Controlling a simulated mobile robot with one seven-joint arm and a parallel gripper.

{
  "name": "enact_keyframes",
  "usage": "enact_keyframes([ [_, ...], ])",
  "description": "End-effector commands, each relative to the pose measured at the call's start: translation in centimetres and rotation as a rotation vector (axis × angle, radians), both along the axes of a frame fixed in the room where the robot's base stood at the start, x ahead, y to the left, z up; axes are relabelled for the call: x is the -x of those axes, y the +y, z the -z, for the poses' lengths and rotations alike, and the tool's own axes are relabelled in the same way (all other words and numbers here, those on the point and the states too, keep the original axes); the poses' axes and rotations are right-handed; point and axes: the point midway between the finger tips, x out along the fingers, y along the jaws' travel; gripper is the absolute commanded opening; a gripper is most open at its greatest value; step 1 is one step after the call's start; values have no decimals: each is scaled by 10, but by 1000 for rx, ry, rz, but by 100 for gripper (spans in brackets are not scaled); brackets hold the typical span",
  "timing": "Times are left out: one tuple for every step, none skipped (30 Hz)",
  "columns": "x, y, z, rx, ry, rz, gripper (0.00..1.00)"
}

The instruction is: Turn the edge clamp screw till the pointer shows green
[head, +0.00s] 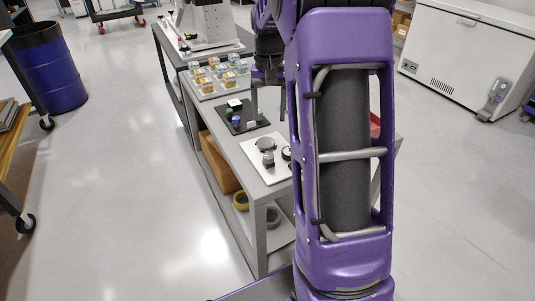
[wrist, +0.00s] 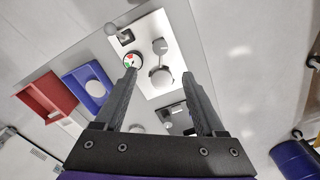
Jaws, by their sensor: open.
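A white plate (head: 257,167) lies on the grey bench, and it also shows in the wrist view (wrist: 178,38). On it in the wrist view are a small round dial (wrist: 132,61) with green and red areas, a larger grey disc (wrist: 161,77) and a smaller grey round part (wrist: 159,46). Which part is the clamp screw I cannot tell. The pointer is too small to read. My gripper (wrist: 158,74) is open and empty, its fingers on either side of the grey disc in the picture, apparently above it. In the head view my arm hides part of the plate.
A blue tray (wrist: 76,81) and a red bin (wrist: 38,97) stand beside the plate in the wrist view. A dark mat (head: 243,126) with small parts and a tray of several blocks (head: 207,92) lie farther along the bench. A blue barrel (head: 52,72) stands on the floor.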

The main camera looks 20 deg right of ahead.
Motion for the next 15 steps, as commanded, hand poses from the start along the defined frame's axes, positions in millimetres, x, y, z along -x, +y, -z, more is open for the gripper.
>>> enact_keyframes([
  [1, 0, 15, -1, 4, 0, 72],
  [1, 0, 22, -2, 6, 0, 72],
  [1, 0, 31, -1, 4, 1, 72],
  [1, 0, 37, -1, 4, 1, 72],
  [1, 0, 44, -1, 4, 1, 72],
  [1, 0, 53, -1, 5, 1, 72],
  [1, 0, 60, -1, 4, 1, 72],
  [1, 0, 66, -1, 4, 1, 72],
  [1, 0, 75, -1, 4, 1, 72],
  [1, 0, 82, -1, 5, 1, 72],
  [1, 0, 88, -1, 4, 1, 72],
  [1, 0, 96, -1, 4, 1, 72],
  [1, 0, 101, -1, 4, 1, 72],
  [1, 0, 107, -1, 3, 1, 72],
  [1, 0, 114, -1, 4, 0, 72],
])
